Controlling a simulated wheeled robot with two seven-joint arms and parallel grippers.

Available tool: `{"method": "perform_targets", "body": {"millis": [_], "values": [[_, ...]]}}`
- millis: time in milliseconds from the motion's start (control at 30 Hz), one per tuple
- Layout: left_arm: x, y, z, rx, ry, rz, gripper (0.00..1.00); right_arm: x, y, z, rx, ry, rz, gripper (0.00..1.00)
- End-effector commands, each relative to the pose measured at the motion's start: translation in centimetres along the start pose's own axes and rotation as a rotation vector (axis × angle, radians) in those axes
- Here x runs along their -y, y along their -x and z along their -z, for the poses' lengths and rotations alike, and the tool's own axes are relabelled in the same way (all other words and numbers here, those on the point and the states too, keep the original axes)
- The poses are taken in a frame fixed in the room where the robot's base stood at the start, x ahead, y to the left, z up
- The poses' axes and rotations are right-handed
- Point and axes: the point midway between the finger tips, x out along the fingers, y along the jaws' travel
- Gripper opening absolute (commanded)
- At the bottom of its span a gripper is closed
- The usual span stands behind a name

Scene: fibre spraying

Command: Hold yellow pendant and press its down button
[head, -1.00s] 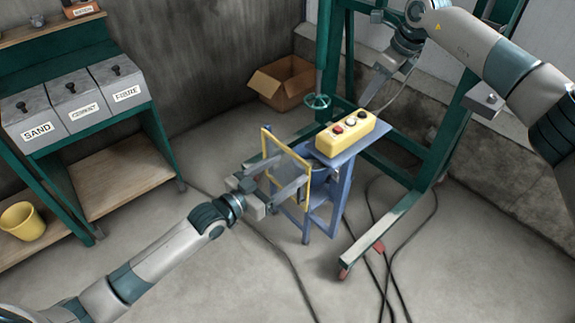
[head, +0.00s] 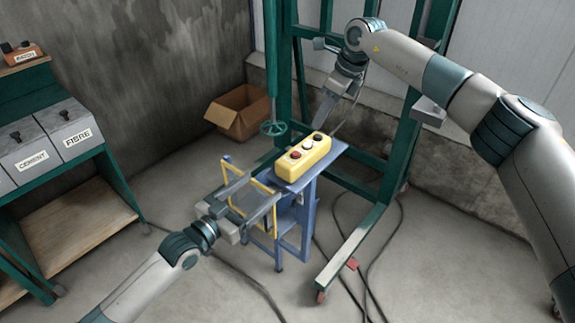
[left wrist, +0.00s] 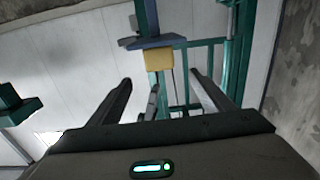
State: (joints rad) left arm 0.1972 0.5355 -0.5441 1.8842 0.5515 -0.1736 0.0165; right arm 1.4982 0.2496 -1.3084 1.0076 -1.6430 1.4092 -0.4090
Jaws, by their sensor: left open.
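The yellow pendant (head: 302,157), with red, white and dark buttons on top, lies on the blue stand (head: 325,165). A yellow block, which looks like the pendant, shows in the left wrist view (left wrist: 159,60) beyond my fingers, against the blue stand top (left wrist: 160,42). My left gripper (head: 264,187) is open and empty, left of the pendant and apart from it, its fingers beside a thin yellow frame (head: 226,172) at the stand's left. My right gripper (head: 324,112) points down just behind the pendant; its fingers are seen edge-on, so their opening and any contact are unclear.
A green steel frame (head: 352,247) on castors stands behind and right of the stand. A green handwheel (head: 273,128) is close behind the pendant. A cardboard box (head: 238,112) sits by the wall. Cables (head: 372,262) cross the floor; labelled bins (head: 62,128) are at left.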

Motion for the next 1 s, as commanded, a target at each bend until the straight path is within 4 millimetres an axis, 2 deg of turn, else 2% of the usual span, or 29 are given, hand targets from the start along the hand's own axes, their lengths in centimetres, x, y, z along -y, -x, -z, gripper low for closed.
{"method": "perform_targets", "body": {"millis": [700,1000], "values": [[-0.1,-11.6,0.1,0.0,0.0,-0.001,0.73,0.0,0.0,0.0,0.0,0.0,0.0,0.31],[0.0,-14.6,0.0,0.0,-0.001,0.0,0.73,0.0,0.0,0.0,0.0,0.0,0.0,0.31]]}}
